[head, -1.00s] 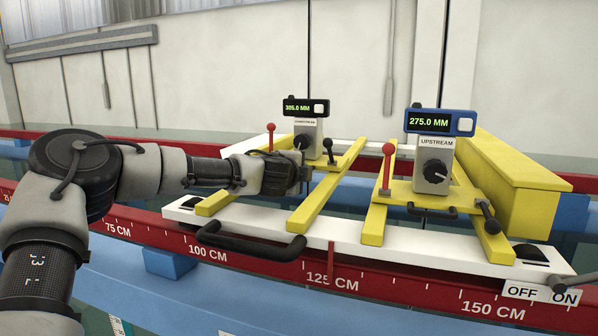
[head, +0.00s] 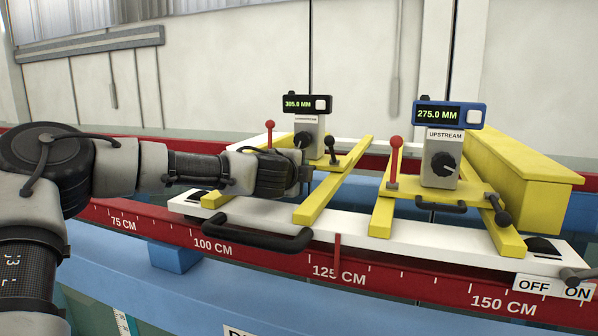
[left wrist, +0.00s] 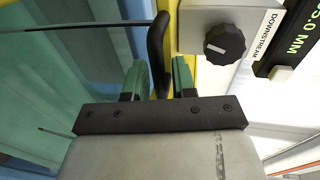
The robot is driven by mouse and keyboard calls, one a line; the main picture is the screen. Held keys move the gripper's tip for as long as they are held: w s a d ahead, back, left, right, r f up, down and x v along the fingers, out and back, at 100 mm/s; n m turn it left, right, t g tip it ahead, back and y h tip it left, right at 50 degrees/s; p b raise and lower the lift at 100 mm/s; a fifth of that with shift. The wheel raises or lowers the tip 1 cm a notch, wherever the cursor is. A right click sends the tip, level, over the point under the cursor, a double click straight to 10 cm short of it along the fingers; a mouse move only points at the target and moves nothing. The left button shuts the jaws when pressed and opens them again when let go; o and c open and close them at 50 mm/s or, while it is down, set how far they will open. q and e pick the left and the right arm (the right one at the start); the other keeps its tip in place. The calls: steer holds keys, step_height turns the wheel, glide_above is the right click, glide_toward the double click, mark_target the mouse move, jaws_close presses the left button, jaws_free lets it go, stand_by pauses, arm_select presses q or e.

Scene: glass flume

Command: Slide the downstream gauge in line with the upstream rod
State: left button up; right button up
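The downstream gauge (head: 307,133) is a grey box with a black knob and a black display reading 305.0 MM. It stands on a yellow carriage across two yellow rails. The upstream unit (head: 441,160) stands to its right with a blue display reading 275.0 MM. My left gripper (head: 303,174) is at the front of the downstream carriage. In the left wrist view its two fingers (left wrist: 160,78) stand apart on either side of a black handle (left wrist: 157,40), with narrow gaps showing; firm contact cannot be made out. The downstream knob (left wrist: 224,44) is just beyond. My right gripper is out of view.
Red-knobbed levers (head: 394,160) and (head: 270,135) rise from the carriages. A white base plate (head: 400,240) with a black front handle (head: 255,234) lies across the red scale rail (head: 400,281). A yellow box beam (head: 525,180) stands right of the upstream unit. An OFF/ON label (head: 548,288) is at lower right.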

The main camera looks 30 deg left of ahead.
arm_select(q)
steer(key=shift+o, duration=0.7)
steer(key=shift+w, duration=0.1)
steer(key=b+v, duration=0.4)
steer(key=v, duration=0.7)
